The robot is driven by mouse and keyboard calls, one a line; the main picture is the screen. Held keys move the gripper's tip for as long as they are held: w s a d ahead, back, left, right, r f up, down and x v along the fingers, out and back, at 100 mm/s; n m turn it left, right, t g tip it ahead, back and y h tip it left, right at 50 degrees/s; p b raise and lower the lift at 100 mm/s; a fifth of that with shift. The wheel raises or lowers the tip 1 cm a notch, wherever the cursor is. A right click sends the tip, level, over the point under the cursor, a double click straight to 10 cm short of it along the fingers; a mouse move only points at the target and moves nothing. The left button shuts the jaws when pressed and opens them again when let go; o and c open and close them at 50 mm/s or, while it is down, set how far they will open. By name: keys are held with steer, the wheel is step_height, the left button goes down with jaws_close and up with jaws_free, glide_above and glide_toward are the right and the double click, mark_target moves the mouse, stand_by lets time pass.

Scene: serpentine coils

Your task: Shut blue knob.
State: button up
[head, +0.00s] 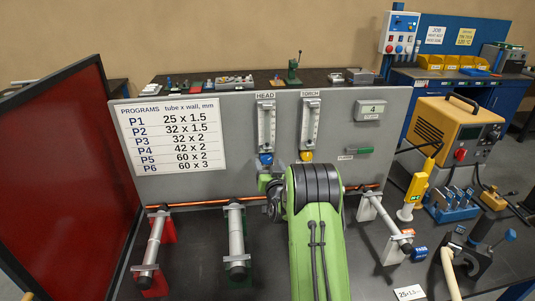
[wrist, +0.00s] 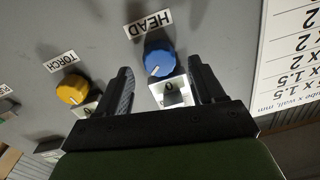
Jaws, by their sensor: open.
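The blue knob (head: 265,159) sits below the HEAD flow meter (head: 266,125) on the grey panel. In the wrist view, which is turned upside down, the blue knob (wrist: 159,60) has a white pointer mark and lies between the fingertips. My gripper (wrist: 160,67) is open and empty, one finger to each side of the knob; I cannot tell how far its tips are from the panel. In the head view my green arm mostly hides my gripper. A white plate marked 0 (wrist: 170,93) shows beside the knob.
The yellow TORCH knob (wrist: 72,89) is close beside my gripper; it also shows in the head view (head: 306,156). The programs chart (head: 168,135) is on the panel's left. A copper tube (head: 190,205) and clamp stands run below the panel.

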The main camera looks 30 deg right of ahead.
mark_target(267, 160)
steer(key=shift+x, duration=1.55)
steer(key=shift+f, duration=0.1)
steer(key=shift+s, duration=0.1)
steer(key=c, duration=1.1)
steer(key=shift+o, duration=0.2)
steer(key=n+b, duration=0.1)
steer(key=b, duration=0.1)
steer(key=n+b, duration=0.1)
steer(key=b, duration=0.2)
steer(key=shift+f, duration=0.3)
steer(key=shift+n+b, duration=0.8)
steer(key=shift+b, duration=0.3)
steer(key=shift+r+n+b, duration=0.3)
steer(key=shift+n+b, duration=0.15)
steer(key=shift+n, duration=0.05)
steer(key=o, duration=1.1)
steer(key=shift+c, duration=0.2)
